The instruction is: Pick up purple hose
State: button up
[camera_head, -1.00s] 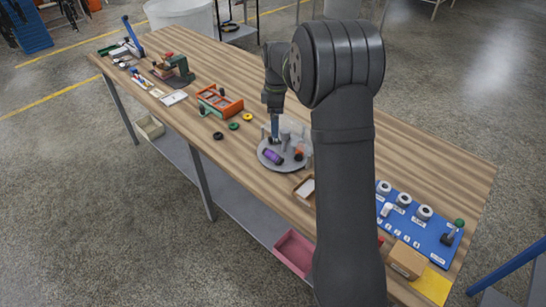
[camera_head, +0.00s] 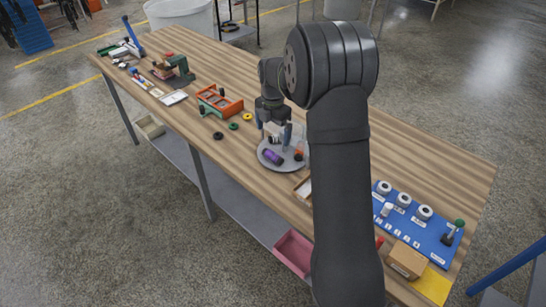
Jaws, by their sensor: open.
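The purple hose (camera_head: 272,156) is a short purple piece on a round grey plate (camera_head: 266,164) near the front edge of the wooden table. An orange piece (camera_head: 299,154) sits on the same plate to its right. My gripper (camera_head: 277,135) is open and points down just above the back of the plate, behind and a little above the purple hose. I see nothing held in it. My own arm hides the right side of the plate.
A small wooden tray (camera_head: 303,188) stands close in front of the plate. Green, black and yellow rings (camera_head: 247,117) and an orange rack (camera_head: 220,101) lie to the left. A blue board (camera_head: 413,220) with white rollers and a cardboard box (camera_head: 408,262) are at the right.

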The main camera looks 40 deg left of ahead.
aim_at(273, 154)
notch_tip(273, 154, down, 10)
jog(key=shift+f, duration=0.15)
jog(key=c, duration=1.1)
jog(key=shift+o, duration=0.2)
